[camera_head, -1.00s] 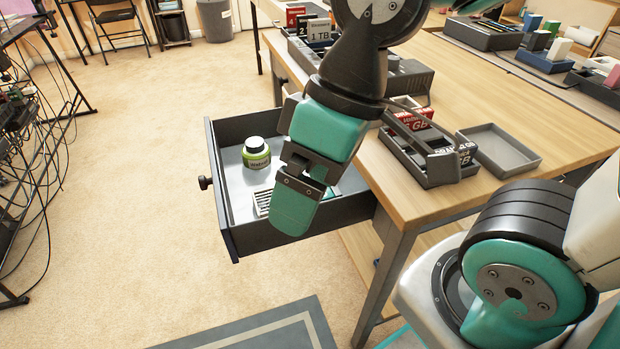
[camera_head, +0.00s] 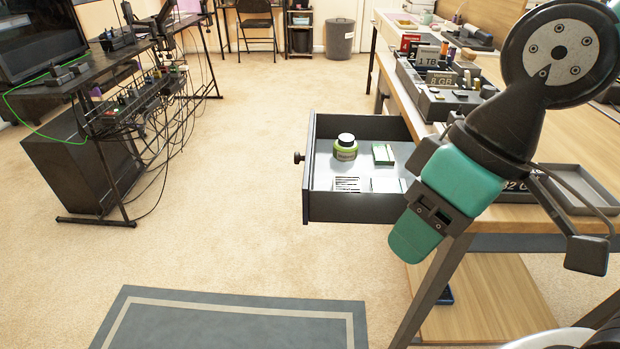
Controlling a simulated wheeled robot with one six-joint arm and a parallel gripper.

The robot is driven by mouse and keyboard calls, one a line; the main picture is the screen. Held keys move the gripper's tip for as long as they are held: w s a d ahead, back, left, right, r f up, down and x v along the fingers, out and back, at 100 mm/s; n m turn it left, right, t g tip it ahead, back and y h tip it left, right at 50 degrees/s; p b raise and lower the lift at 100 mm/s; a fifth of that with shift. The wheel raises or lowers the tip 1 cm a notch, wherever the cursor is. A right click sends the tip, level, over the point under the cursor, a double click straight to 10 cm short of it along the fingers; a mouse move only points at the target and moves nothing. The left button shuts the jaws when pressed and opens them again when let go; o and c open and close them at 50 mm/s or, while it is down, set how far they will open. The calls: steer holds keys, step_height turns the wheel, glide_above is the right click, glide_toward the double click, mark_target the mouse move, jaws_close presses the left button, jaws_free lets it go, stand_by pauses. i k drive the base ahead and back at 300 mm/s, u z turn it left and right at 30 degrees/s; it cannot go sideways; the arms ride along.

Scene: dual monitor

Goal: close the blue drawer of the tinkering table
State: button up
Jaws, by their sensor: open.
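The drawer (camera_head: 348,208) of the wooden tinkering table (camera_head: 575,143) stands pulled out to the left. Its outside looks dark grey rather than blue, and a round dark knob (camera_head: 299,157) is on its left-hand front. A green jar with a white lid (camera_head: 345,147), a small green-and-white box (camera_head: 383,154) and flat card-like items lie inside. My gripper (camera_head: 502,245) is open and empty, its fingers spread wide. Its teal finger overlaps the drawer's near right corner in the picture; I cannot tell whether they touch. My arm hides where the drawer meets the table there.
A grey tray (camera_head: 585,185) and organisers with small boxes (camera_head: 440,98) sit on the tabletop. A black desk with hanging cables (camera_head: 140,110) stands at the left. Open carpet lies left of the drawer, with a grey rug (camera_head: 235,325) in front. A bin (camera_head: 340,38) and chair are far back.

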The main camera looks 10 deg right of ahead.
mark_target(320, 203)
steer(key=u, duration=1.75)
steer(key=i, duration=1)
steer(key=z, duration=1.55)
steer(key=i, duration=0.2)
steer(key=z, duration=0.6)
